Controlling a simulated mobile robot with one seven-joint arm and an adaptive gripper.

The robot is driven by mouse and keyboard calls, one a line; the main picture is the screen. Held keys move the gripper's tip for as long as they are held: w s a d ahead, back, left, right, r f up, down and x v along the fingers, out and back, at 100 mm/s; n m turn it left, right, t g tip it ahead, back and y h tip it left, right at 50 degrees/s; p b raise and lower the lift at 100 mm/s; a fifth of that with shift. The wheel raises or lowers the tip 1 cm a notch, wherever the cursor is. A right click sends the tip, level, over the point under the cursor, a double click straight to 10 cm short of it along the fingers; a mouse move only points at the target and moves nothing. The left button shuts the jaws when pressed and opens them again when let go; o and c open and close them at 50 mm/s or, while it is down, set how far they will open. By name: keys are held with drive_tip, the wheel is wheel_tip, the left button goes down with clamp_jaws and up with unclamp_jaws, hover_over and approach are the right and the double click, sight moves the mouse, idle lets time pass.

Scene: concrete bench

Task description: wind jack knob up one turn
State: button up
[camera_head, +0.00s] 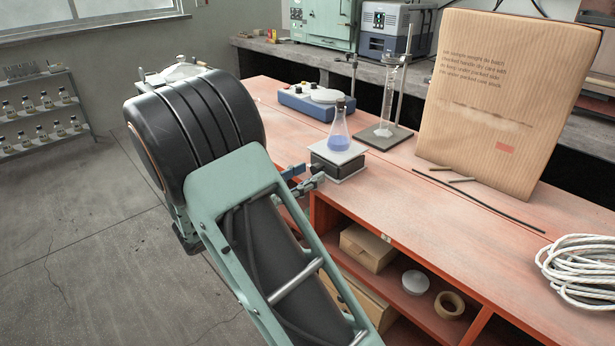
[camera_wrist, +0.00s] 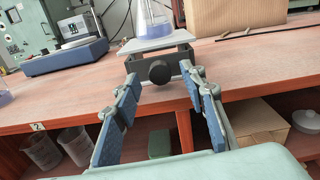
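The lab jack (camera_head: 338,159) stands near the front edge of the red bench, with a light square plate on top. A conical flask (camera_head: 340,132) with blue liquid and a dark stopper stands on that plate. In the wrist view the jack's round black knob (camera_wrist: 160,72) faces me, at the front of the jack (camera_wrist: 178,54). My gripper (camera_wrist: 164,82) is open, its blue-padded fingers spread wide with the knob between and beyond the tips. In the head view my gripper (camera_head: 308,180) is beside the jack, and my arm partly hides it. The flask's lower part shows in the wrist view (camera_wrist: 153,22).
A blue-and-white hotplate device (camera_head: 315,100) stands left of the flask. A stand with a glass cylinder (camera_head: 388,100) stands behind right. A large cardboard box (camera_head: 508,100) and coiled white rope (camera_head: 582,270) are to the right. Shelves under the bench hold boxes and tape (camera_head: 449,304).

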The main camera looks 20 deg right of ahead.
drive_tip(key=shift+w+d, duration=0.15)
drive_tip(key=shift+d, duration=0.25)
drive_tip(key=shift+c, duration=0.4)
clamp_jaws()
drive_tip(key=shift+f+m+b, duration=0.1)
drive_tip(key=shift+m+b, duration=0.45)
drive_tip(key=shift+m, duration=0.35)
drive_tip(key=shift+m+b, duration=0.6)
drive_tip(key=shift+m, duration=0.9)
drive_tip(key=shift+o, duration=0.4)
unclamp_jaws()
drive_tip(key=v, duration=1.2)
